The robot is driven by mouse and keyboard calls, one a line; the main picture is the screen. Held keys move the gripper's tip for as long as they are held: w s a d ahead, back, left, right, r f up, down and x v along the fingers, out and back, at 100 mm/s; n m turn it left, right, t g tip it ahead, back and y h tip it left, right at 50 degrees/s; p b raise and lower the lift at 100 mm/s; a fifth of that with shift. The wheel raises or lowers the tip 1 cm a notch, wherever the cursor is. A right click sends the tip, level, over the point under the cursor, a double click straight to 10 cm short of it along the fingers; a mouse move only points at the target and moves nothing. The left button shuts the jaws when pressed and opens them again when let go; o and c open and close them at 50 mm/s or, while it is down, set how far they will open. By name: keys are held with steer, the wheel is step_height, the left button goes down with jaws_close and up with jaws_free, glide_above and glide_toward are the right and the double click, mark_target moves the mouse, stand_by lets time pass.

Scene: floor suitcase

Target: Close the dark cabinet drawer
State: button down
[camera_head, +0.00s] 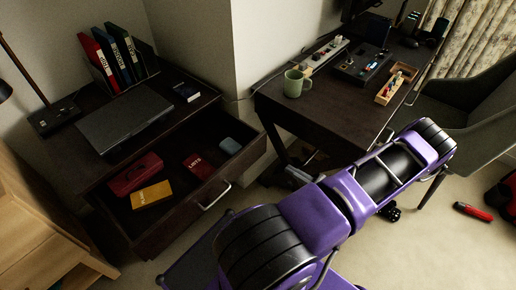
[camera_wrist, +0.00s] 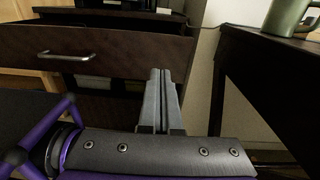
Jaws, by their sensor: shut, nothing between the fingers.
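The dark cabinet (camera_head: 207,104) stands at the left, and its drawer (camera_head: 170,235) is pulled open. Inside lie a red case (camera_head: 135,173), a yellow box (camera_head: 152,196), a dark red book (camera_head: 198,165) and a grey-blue item (camera_head: 229,145). The drawer's metal handle (camera_head: 213,197) is on its front. In the wrist view the drawer front (camera_wrist: 110,55) spans the upper left, with the handle (camera_wrist: 62,56) left of my fingers. My gripper (camera_wrist: 160,73) is shut and empty, in front of the right part of the drawer front; contact cannot be told.
A laptop (camera_head: 125,120), binders (camera_head: 118,55) and a lamp base (camera_head: 55,115) are on the cabinet top. A dark desk (camera_head: 335,105) with a green mug (camera_head: 294,84) stands to the right. A light wooden cabinet (camera_head: 30,215) is at the left. A grey chair (camera_head: 470,105) stands far right.

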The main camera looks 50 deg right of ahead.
glide_toward(256, 146)
steer(key=shift+h, duration=0.3)
steer(key=w+p, duration=0.1)
steer(key=w, duration=0.6)
steer(key=shift+a, duration=0.15)
steer(key=w+b, duration=0.6)
steer(key=w, duration=1.9)
steer(key=shift+b, duration=0.3)
steer(key=shift+w, duration=0.6)
steer(key=shift+w+r, duration=0.15)
steer(key=shift+r, duration=0.1)
